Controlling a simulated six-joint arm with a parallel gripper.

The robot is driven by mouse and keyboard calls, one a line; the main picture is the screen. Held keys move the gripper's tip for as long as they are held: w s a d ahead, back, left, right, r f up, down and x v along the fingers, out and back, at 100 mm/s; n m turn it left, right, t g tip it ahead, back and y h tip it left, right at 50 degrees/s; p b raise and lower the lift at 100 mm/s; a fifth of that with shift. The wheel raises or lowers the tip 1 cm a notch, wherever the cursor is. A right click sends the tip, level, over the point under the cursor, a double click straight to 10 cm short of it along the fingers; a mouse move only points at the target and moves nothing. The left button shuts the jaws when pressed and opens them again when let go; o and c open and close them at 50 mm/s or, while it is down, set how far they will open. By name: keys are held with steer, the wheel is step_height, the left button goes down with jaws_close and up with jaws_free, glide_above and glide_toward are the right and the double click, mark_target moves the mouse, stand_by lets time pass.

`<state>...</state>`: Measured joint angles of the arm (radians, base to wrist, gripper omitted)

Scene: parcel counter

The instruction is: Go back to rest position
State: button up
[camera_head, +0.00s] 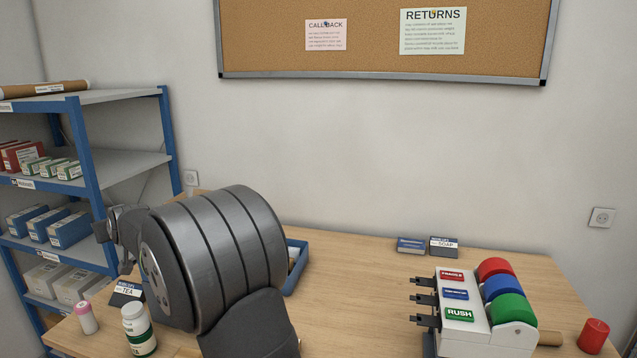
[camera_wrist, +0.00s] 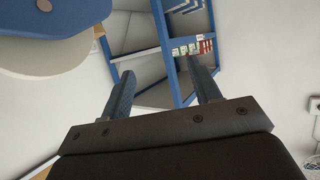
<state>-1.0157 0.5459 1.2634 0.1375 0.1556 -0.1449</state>
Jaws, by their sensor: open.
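My gripper (camera_wrist: 163,92) is open and empty in the wrist view. Its two blue-grey fingers stand apart, with the shelf unit seen between and beyond them. In the head view my arm's dark grey links fill the middle left above the counter, and the fingers cannot be made out there. The wooden counter (camera_head: 370,300) spans the lower part of the head view. My arm hides part of the counter's left side and part of a blue tray (camera_head: 296,272).
A blue shelf unit (camera_head: 88,190) with boxes stands at the left, near my arm. A white bottle (camera_head: 138,330), a pink-capped bottle (camera_head: 86,318) and a TEA box (camera_head: 126,293) stand front left. A label dispenser (camera_head: 470,310) and red cylinder (camera_head: 593,335) are right. The counter's middle is clear.

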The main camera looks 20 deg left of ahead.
steer(key=w+d+r, duration=0.1)
steer(key=d+r, duration=0.3)
steer(key=d, duration=0.1)
steer(key=shift+w+d, duration=0.15)
steer(key=shift+w, duration=0.1)
